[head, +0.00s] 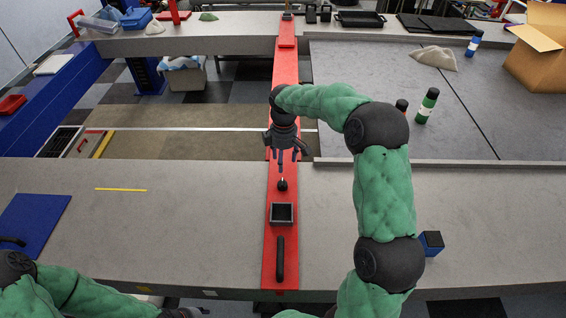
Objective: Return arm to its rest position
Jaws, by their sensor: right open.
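My right arm, in green covering with black joints, rises from the bottom right of the head view and bends left over the red strip (285,85). My right gripper (287,160) hangs fingers down over this strip, open, with nothing seen between its fingers. A small black knob (282,185) is on the strip just below the fingertips. I cannot tell how high the gripper is above it. My left arm lies low at the bottom left. Its gripper is at most a dark part at the bottom edge, and its fingers are not visible.
The strip also carries a square black-rimmed box (281,213) and a black handle (280,258). A blue block (432,243) stands beside my right arm. Bottles (427,105) stand on the grey table beyond. A cardboard box (538,50) is far right. The counter's left middle is mostly clear.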

